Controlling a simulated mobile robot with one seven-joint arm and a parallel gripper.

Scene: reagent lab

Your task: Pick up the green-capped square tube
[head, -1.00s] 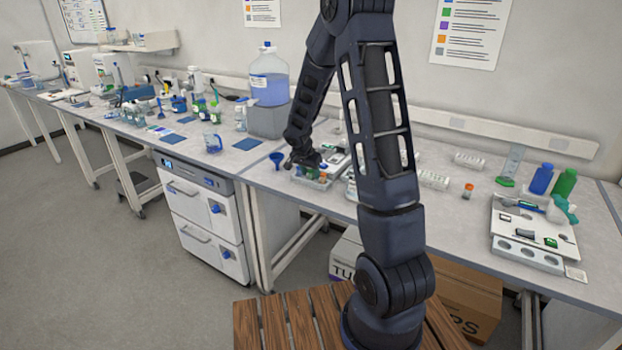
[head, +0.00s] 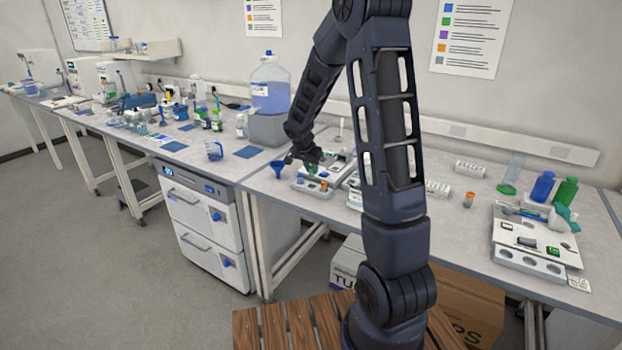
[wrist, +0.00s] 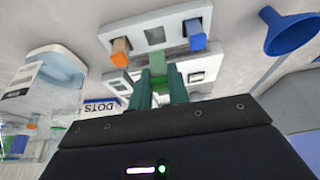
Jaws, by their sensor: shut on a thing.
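My gripper (head: 310,160) is shut on the green-capped square tube (wrist: 158,66), just above the tube tray. In the wrist view the two green fingers (wrist: 160,92) close on either side of it, and its green end shows between them. In the head view it is a small green patch (head: 312,169) under the fingers. The tray (wrist: 156,35) is light grey. It holds an orange-capped tube (wrist: 120,52) and a blue-capped tube (wrist: 194,36), with an empty-looking dark slot between them.
A blue funnel (head: 278,168) stands left of the tray and shows at the upper right of the wrist view (wrist: 290,30). Other trays and devices stand close behind and right. An orange-capped vial (head: 469,199) stands farther right, with open bench around it.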

